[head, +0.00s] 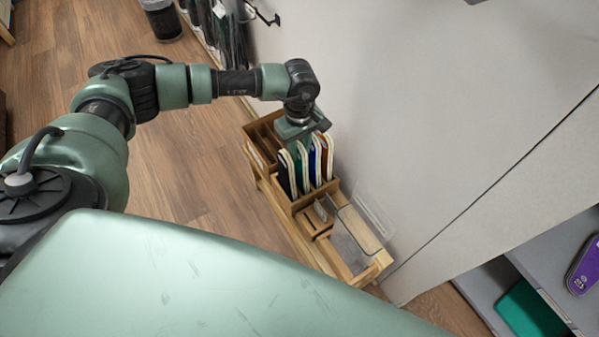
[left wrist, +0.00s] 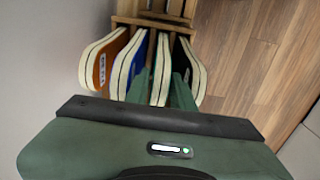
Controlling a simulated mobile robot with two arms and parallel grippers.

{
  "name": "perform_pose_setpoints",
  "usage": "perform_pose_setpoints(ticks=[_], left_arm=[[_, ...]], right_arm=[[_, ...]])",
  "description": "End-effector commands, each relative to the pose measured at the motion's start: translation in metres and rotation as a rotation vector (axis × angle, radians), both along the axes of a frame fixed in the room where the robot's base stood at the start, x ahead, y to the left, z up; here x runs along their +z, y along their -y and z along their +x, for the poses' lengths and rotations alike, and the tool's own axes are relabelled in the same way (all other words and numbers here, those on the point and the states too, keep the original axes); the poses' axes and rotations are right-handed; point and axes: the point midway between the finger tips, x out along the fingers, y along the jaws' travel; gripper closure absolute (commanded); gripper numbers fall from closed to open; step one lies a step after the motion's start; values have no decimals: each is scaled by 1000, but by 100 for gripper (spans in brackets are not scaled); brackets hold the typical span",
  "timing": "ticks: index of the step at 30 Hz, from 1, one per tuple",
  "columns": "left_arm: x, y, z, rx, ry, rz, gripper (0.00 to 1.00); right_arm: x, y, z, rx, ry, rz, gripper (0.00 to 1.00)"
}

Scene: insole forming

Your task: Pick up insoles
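Several insoles stand upright side by side in a wooden holder (head: 290,208). They have pale edges and coloured faces: a dark one (head: 287,173), a green one (head: 301,166), a blue one (head: 315,160) and an orange one (head: 327,155). In the left wrist view the orange insole (left wrist: 103,65) is at the left and the blue insole (left wrist: 130,62) beside it. My left gripper (head: 298,130) is right over the insoles, pointing down. My right gripper is out of view.
The holder sits on a narrow wooden stand against a pale wall (head: 430,120). A clear bin (head: 350,245) is at its near end. A shelf with a purple insole (head: 584,265) and a green item (head: 530,310) is at lower right. Wooden floor lies open to the left.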

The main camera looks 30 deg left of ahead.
Motion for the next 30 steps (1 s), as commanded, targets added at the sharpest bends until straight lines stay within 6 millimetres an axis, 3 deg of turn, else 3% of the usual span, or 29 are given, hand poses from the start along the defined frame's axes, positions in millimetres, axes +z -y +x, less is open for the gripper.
perform_pose_setpoints(ticks=[3, 10, 13, 30], left_arm=[[-16, 0, -1, 1, -2, 0, 76], [-18, 0, 0, 1, 0, -1, 76], [-18, 0, 0, 1, 0, -1, 100], [-17, 0, 0, 1, 0, -1, 100]], right_arm=[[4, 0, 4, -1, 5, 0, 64], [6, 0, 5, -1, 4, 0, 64], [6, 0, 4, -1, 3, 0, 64], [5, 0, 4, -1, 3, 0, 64]])
